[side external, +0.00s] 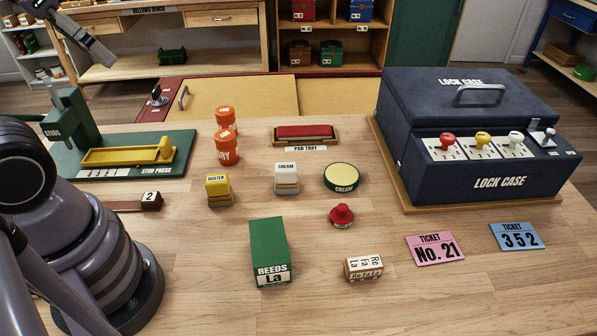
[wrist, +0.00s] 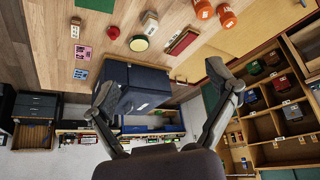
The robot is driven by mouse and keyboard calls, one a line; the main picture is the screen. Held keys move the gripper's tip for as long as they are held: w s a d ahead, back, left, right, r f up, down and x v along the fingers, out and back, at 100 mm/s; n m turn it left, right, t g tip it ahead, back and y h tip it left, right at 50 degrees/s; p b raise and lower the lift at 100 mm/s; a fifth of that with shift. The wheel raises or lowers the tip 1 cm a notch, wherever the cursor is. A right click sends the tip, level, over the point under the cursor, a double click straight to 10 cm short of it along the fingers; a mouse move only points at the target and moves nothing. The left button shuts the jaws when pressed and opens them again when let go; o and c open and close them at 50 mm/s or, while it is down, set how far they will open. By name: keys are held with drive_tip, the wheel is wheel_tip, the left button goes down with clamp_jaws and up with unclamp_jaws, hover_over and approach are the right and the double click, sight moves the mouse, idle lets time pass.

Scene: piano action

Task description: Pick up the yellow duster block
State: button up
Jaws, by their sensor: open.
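The yellow duster block (side external: 217,190) stands upright on the wooden bench, left of the cream block (side external: 286,178), with a dark "DUSTER" label. I cannot make it out in the wrist view. My gripper (side external: 98,48) is partly seen at the upper left of the side view, raised and well away from the duster block. In the wrist view my gripper (wrist: 160,82) has its two fingers spread wide with nothing between them.
Orange jars (side external: 226,145) stand behind the duster block. The stud press (side external: 120,154) is to its left, the green reeds box (side external: 268,252) in front. A dark lock case (side external: 480,160) fills the right.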

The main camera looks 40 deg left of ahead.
drive_tip(key=m+g+y, duration=0.1)
drive_tip(key=m+y, duration=1.5)
drive_tip(key=m, duration=0.2)
hover_over(217, 187)
drive_tip(key=s+d, duration=0.3)
drive_tip(key=d, duration=0.1)
wheel_tip(217, 187, down, 27)
drive_tip(key=f+m+t, duration=0.2)
drive_tip(key=f, duration=0.1)
drive_tip(key=f+m+t+h, duration=0.1)
drive_tip(key=f+m+t, duration=0.1)
drive_tip(key=f+m, duration=0.1)
drive_tip(key=f+m+t+h, duration=0.1)
drive_tip(key=f+m+t, duration=0.2)
drive_tip(key=shift+s+f, duration=0.3)
drive_tip(key=shift+f, duration=0.1)
drive_tip(key=shift+x, duration=3.6)
drive_tip(key=shift+f, duration=0.1)
drive_tip(key=c, duration=1.3)
